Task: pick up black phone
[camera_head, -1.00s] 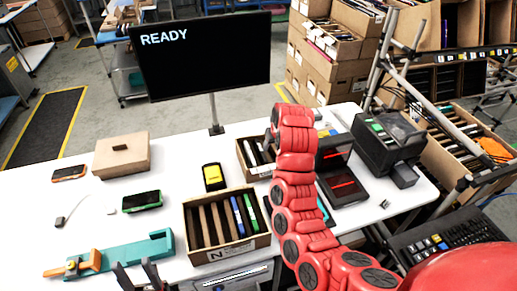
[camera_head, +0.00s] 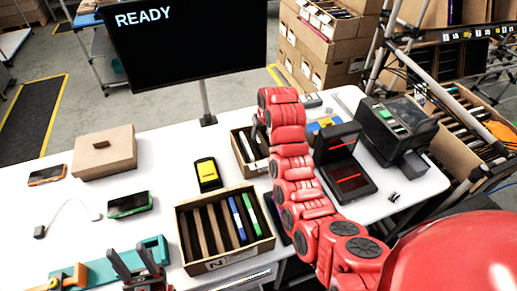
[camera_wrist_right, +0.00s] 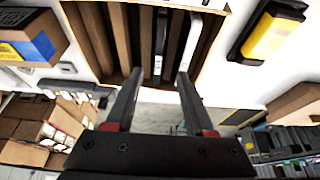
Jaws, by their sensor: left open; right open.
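A phone with a black body and yellow face (camera_head: 207,174) lies on the white table; it also shows in the right wrist view (camera_wrist_right: 270,32). A green-edged dark phone (camera_head: 130,204) and an orange-edged dark phone (camera_head: 47,175) lie further left. I cannot tell which phone is meant by black. The near carton (camera_head: 226,262) holds slim items between brown dividers. My right gripper (camera_wrist_right: 158,78) is open and empty over a slotted carton (camera_wrist_right: 85,35), seemingly the far carton (camera_head: 240,150). A white-edged item (camera_wrist_right: 190,45) stands in it. My left gripper (camera_head: 129,255) is open and empty at the bottom.
A teal fixture (camera_head: 100,265) lies beside my left gripper. A lidded tan box (camera_head: 104,153) stands at the back left. A monitor (camera_head: 185,50) rises behind the table. Black devices (camera_head: 345,175) stand right of my right arm. Bare table lies between the left-hand phones.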

